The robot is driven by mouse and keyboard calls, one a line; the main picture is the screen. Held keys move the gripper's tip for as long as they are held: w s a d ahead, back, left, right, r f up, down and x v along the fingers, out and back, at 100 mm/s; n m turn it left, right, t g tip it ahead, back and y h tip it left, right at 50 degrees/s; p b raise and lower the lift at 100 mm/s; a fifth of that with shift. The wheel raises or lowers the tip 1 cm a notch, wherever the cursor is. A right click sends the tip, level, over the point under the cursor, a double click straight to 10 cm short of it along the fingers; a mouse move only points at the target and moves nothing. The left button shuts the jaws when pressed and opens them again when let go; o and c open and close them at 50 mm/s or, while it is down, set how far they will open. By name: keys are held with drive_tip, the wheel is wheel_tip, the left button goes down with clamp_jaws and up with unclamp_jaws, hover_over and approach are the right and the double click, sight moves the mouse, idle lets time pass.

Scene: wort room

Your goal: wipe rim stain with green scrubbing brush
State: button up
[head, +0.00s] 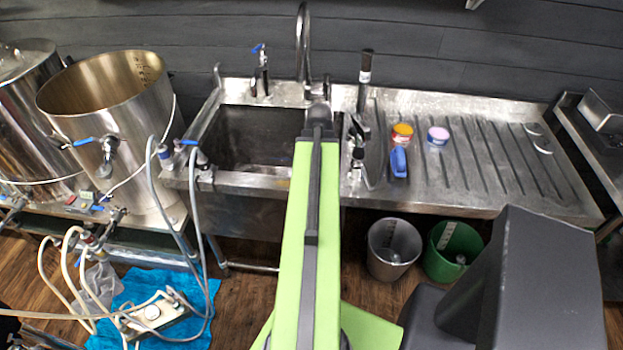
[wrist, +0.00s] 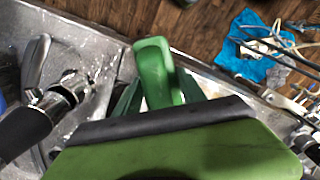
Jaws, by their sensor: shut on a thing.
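The green scrubbing brush (wrist: 153,68) shows in the wrist view, its rounded end pointing up the picture, over the steel rim of the sink (wrist: 205,80). My gripper (wrist: 158,92) is shut on it, with a dark green finger on each side. In the head view my arm reaches over the front edge of the sink (head: 255,180) and hides the brush and the fingertips. Whether the brush touches the rim cannot be told.
A black-handled tap (wrist: 62,97) stands close left of the brush in the wrist view. On the drainboard (head: 480,160) are a blue brush (head: 398,162), an orange tub (head: 402,134) and a lilac tub (head: 438,136). A steel kettle (head: 115,100) with hoses stands left.

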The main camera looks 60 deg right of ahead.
sight(273, 183)
drive_tip(key=shift+r, duration=0.1)
drive_tip(key=shift+w+a, duration=0.35)
drive_tip(key=shift+w, duration=0.5)
drive_tip(key=shift+w+a, duration=0.3)
drive_tip(key=shift+w, duration=0.55)
drive_tip(key=shift+w+a, duration=0.6)
drive_tip(key=shift+w, duration=1.15)
drive_tip(key=shift+w+a, duration=0.55)
drive_tip(key=shift+w, duration=1.15)
drive_tip(key=shift+w+a, duration=0.6)
drive_tip(key=shift+w, duration=1.15)
wheel_tip(273, 183, up, 6)
drive_tip(key=p, duration=0.6)
drive_tip(key=shift+s, duration=0.1)
wheel_tip(273, 183, up, 3)
drive_tip(key=p, duration=0.3)
